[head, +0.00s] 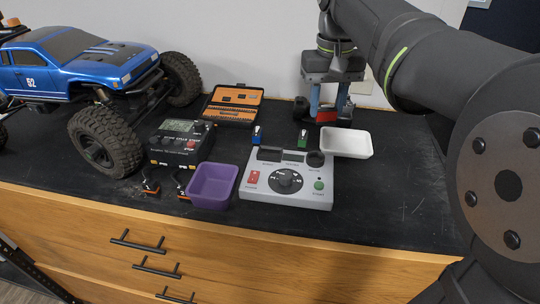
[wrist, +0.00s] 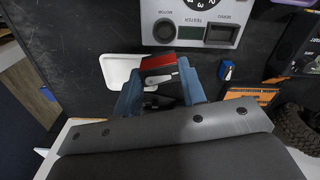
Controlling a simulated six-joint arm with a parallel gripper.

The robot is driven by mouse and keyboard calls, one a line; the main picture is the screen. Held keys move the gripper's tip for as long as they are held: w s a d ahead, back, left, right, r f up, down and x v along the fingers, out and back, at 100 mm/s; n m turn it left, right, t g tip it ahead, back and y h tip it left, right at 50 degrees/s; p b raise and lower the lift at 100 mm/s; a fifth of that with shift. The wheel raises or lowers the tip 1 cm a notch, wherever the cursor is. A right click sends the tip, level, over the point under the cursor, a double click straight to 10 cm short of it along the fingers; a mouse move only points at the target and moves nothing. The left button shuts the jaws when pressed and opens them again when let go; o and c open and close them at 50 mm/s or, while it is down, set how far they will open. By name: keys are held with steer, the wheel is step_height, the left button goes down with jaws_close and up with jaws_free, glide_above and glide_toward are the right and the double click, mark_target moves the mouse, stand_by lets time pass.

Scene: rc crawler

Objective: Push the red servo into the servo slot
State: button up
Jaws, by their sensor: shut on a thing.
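The red servo (head: 326,117), red with a dark part, is between the two blue fingers of my gripper (head: 328,109), at the back right of the bench. In the wrist view my gripper (wrist: 161,75) is shut on the servo (wrist: 158,63). The grey tester (head: 285,190) lies nearer the front, left of the gripper. Its rectangular servo slot (head: 270,154) is at the back left of its top and looks dark and empty. The slot also shows in the wrist view (wrist: 221,34), beside the SERVO label. The servo is apart from the tester.
A white tray (head: 346,143) lies just in front of the gripper. Small blue (head: 256,135) and green (head: 303,139) parts stand behind the tester. A purple bin (head: 212,186), a black charger (head: 181,142), an orange tool case (head: 233,104) and a blue crawler (head: 80,62) are farther left.

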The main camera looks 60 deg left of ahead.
steer(key=s+a+f+m, duration=0.1)
steer(key=s+a+f, duration=0.1)
steer(key=s, duration=0.1)
steer(key=s+a+f+m, duration=0.1)
steer(key=s+a+f, duration=0.1)
steer(key=a, duration=0.1)
steer(key=s+a+f+m, duration=0.1)
steer(key=s+a+f, duration=0.1)
steer(key=s, duration=0.1)
steer(key=shift+s+a+f, duration=0.15)
steer(key=shift+s+a, duration=0.1)
steer(key=shift+s, duration=0.1)
steer(key=shift+a+f, duration=0.1)
steer(key=shift+f, duration=2)
steer(key=shift+f, duration=0.15)
steer(key=o, duration=1)
